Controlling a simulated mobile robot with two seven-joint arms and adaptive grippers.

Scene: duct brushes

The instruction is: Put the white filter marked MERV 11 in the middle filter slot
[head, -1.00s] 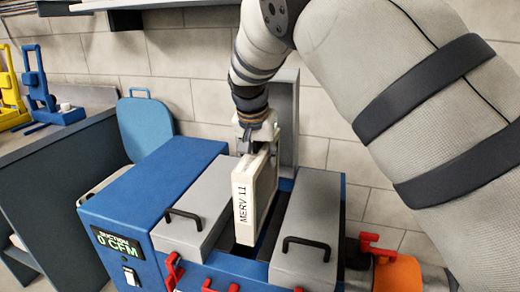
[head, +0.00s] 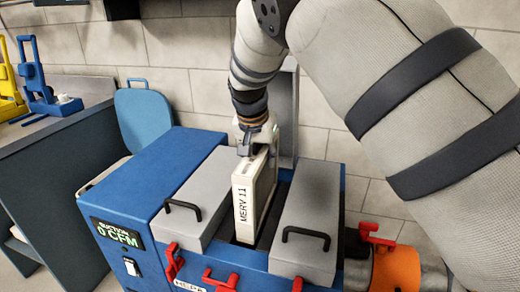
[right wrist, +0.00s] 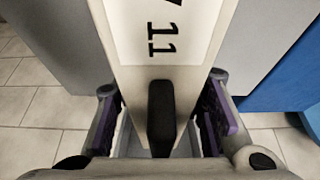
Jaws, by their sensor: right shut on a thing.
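The white filter (head: 243,209) marked MERV 11 stands upright over the middle slot (head: 266,232) of the blue machine, between two grey lids. Its lower end is at the dark opening; how deep it sits I cannot tell. My right gripper (head: 250,146) is above it and shut on its top. In the right wrist view, the purple-padded fingers of this gripper (right wrist: 162,115) lie on both sides of the filter's black grip tab (right wrist: 161,112), with the filter (right wrist: 127,50) beyond. My left gripper is not in view.
Closed grey lids with black handles lie left (head: 196,195) and right (head: 308,217) of the slot. A raised grey lid (head: 287,110) stands behind it. Red latches (head: 220,279) line the front. An orange duct part (head: 397,268) is at right. A dark workbench (head: 60,165) stands at left.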

